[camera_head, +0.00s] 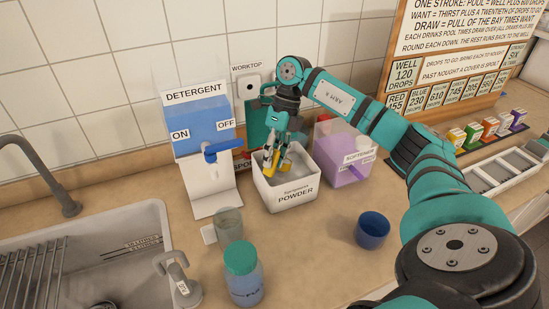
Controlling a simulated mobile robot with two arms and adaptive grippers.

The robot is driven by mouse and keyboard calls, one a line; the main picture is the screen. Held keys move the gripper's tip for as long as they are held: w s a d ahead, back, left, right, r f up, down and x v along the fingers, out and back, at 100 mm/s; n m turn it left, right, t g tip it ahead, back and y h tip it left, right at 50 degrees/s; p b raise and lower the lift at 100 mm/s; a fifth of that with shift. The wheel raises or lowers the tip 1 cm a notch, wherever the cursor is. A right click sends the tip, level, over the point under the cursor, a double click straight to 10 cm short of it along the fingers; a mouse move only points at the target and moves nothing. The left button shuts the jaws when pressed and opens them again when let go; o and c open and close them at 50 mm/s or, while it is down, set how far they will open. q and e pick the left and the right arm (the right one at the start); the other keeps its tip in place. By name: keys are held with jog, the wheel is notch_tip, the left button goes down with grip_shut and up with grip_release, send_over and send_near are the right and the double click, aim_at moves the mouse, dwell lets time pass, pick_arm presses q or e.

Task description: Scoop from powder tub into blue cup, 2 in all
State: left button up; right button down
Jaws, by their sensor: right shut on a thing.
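The white powder tub (286,196), labelled POWDER, stands on the worktop near the middle of the head view. My right gripper (272,155) is over the tub's left part, pointing down, shut on a yellow scoop (283,163). The scoop's lower end is at or inside the tub's opening; I cannot tell how much powder is in it. The blue cup (372,230) stands upright on the worktop to the right of and nearer than the tub. My left gripper is not in view.
A detergent dispenser (201,118) stands left of the tub, and a purple softener container (343,172) right behind it. A clear glass (229,225) and a teal-lidded bottle (244,275) stand in front. A sink (150,218) is at left. Worktop between tub and cup is clear.

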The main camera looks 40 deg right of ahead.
jog(key=shift+a+r+p, duration=0.1)
jog(key=shift+r+p, duration=0.25)
jog(key=shift+r, duration=0.35)
jog(key=shift+p+v, duration=0.8)
jog(key=shift+v, duration=0.15)
jog(key=shift+s+a+r+p, duration=0.1)
jog(key=shift+r+p, duration=1.7)
jog(key=shift+r, duration=0.55)
